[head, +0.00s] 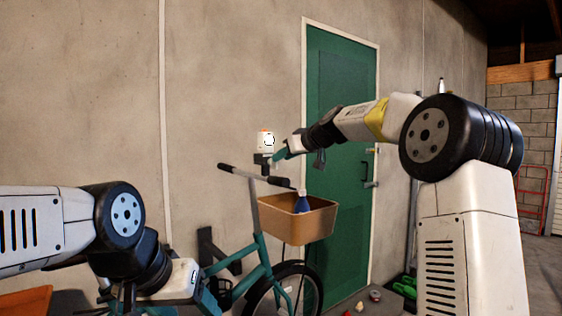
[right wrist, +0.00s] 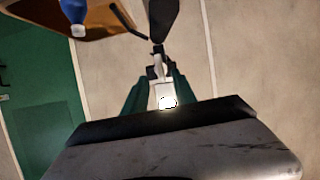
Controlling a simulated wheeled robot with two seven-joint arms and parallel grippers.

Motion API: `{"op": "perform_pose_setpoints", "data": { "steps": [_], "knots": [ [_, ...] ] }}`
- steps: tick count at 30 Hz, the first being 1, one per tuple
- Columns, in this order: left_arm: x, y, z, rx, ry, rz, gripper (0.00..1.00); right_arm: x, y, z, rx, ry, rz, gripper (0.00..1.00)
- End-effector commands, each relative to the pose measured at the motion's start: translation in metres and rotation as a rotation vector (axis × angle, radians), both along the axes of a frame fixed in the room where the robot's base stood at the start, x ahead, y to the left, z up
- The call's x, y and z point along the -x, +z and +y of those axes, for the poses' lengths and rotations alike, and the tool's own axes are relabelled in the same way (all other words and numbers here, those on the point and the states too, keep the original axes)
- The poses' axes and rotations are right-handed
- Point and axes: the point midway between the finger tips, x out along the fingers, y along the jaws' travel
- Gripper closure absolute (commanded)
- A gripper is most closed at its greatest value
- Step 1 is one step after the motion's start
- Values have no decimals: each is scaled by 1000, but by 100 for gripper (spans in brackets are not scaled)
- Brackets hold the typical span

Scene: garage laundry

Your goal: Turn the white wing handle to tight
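A small white block with a dark ring (head: 266,142) stands by the wall above the bicycle's handlebar, with a dark bracket below it. In the right wrist view a small white part, probably the wing handle (right wrist: 158,64), shows just beyond my fingertips; its turn angle is hard to read. My right gripper (head: 279,156) reaches in from the right, close beside the bracket. Its two green fingers (right wrist: 160,84) stand apart around the line of the white parts, with no clear contact. My left gripper (head: 205,294) is low at the left by the bicycle frame; its fingers are unclear.
A teal bicycle (head: 262,262) with a tan basket (head: 308,228) stands below my right arm. A blue bottle (head: 301,204) is in the basket. A green door (head: 340,80) is behind. Small things lie on the floor near the door. The wall above is bare.

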Motion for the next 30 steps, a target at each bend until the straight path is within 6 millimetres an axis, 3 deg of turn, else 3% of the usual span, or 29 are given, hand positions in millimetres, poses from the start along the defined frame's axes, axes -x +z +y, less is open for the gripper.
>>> {"op": "perform_pose_setpoints", "data": {
  "steps": [7,18,24,30],
  "knots": [
    [0,0,0,0,0,0,37,-25,-13,19,0,1,1,67],
    [0,0,0,0,0,0,37,-31,-16,22,1,0,1,67],
    [0,0,0,0,0,0,37,-31,-16,22,1,0,1,100],
    [0,0,0,0,0,0,37,-31,-16,22,-3,-1,3,100]
  ]
}}
